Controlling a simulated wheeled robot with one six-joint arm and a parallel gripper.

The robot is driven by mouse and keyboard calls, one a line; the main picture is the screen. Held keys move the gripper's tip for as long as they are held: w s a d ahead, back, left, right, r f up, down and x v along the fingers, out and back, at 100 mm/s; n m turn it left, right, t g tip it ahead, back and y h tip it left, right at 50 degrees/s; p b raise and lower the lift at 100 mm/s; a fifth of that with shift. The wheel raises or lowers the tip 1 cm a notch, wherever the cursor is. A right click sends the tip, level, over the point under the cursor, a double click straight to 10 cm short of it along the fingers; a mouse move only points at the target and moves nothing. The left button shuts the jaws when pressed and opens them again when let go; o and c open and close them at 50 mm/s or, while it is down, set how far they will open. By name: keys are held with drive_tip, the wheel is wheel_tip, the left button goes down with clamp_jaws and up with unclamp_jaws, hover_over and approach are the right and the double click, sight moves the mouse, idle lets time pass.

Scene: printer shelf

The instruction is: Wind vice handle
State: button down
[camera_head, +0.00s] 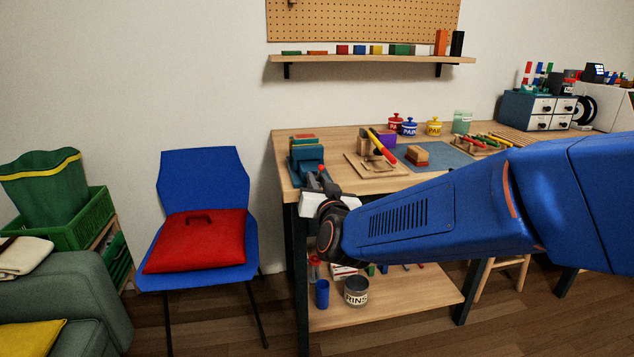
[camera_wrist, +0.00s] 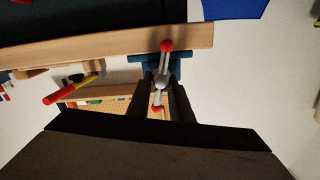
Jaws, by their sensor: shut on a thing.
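The blue vice (camera_head: 306,153) is fixed at the left front corner of the workbench (camera_head: 345,185). Its handle, a grey bar with red ball ends, shows in the wrist view (camera_wrist: 164,64); one red ball also shows in the head view (camera_head: 321,168). My gripper (camera_wrist: 162,86) is shut on the vice handle, its two dark fingers on either side of the bar near the round hub. In the head view my gripper (camera_head: 322,186) is at the bench's front edge, partly hidden by my wrist. The bar stands nearly upright in the wrist view.
A blue chair (camera_head: 198,165) with a red cushion (camera_head: 196,240) stands left of the bench. Wooden fixtures (camera_head: 375,150) and a blue-grey mat (camera_head: 440,153) lie on the bench top. A labelled tin (camera_head: 356,292) and blue cup (camera_head: 322,294) stand on the lower shelf.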

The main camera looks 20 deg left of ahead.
drive_tip(key=m, duration=0.3)
drive_tip(key=shift+w+d+m, duration=0.1)
drive_tip(key=shift+d+m, duration=0.05)
drive_tip(key=shift+m, duration=0.25)
drive_tip(key=m, duration=0.3)
drive_tip(key=shift+d+f+m, duration=0.1)
drive_tip(key=shift+f+m, duration=0.1)
drive_tip(key=shift+m, duration=0.1)
drive_tip(key=m, duration=0.3)
drive_tip(key=shift+w+f+m, duration=0.1)
drive_tip(key=shift+f+m, duration=0.05)
drive_tip(key=shift+m, duration=0.15)
drive_tip(key=m, duration=0.4)
drive_tip(key=shift+d+f, duration=0.1)
drive_tip(key=shift+f, duration=0.1)
drive_tip(key=c, duration=1.8)
unclamp_jaws()
drive_tip(key=shift+a+v, duration=0.1)
drive_tip(key=shift+v, duration=4.9)
drive_tip(key=shift+a+v, duration=0.15)
drive_tip(key=shift+v, duration=4.85)
